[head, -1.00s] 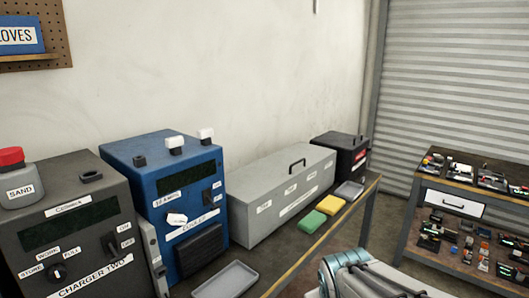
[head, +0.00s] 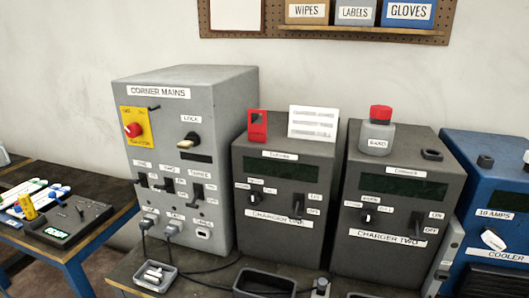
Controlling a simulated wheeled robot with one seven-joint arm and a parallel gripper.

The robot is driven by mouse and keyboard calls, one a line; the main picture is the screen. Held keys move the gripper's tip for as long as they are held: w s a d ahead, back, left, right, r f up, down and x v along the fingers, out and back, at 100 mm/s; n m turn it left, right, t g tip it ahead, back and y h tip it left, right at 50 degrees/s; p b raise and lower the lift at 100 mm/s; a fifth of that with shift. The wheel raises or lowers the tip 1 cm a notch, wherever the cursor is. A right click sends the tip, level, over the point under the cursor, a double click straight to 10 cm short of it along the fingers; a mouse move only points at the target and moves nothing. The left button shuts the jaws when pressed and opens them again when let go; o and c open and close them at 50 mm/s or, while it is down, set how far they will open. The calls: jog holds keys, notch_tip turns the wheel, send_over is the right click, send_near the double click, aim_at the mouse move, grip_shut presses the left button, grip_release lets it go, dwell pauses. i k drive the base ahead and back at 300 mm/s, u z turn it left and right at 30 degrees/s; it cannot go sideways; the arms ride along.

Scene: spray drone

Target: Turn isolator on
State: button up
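The isolator (head: 133,129) is a red rotary knob on a yellow plate, at the upper left of the front of a grey cabinet labelled CORNER MAINS (head: 185,78). Small lettering on the plate is too blurred to read surely, and I cannot tell the knob's setting. Right of it is a lock switch (head: 189,140) with a pale handle, under a LOCK label. Below are several dark toggle switches with labels. My gripper is not in view.
Right of the cabinet stand charger one (head: 270,190), charger two (head: 390,190) and a blue cooler (head: 490,190). A red tag and white card stand on charger one. Small trays (head: 155,277) and cables lie in front. A blue-edged table (head: 90,240) with tools is at left.

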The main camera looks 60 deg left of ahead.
aim_at(133, 130)
jog(key=u, duration=2.8)
jog(key=k, duration=1.3)
jog(key=u, duration=0.6)
jog(key=i, duration=0.7)
jog(key=u, duration=0.5)
jog(key=i, duration=0.75)
jog(key=z, duration=0.9)
jog(key=i, duration=0.6)
jog(key=z, duration=0.75)
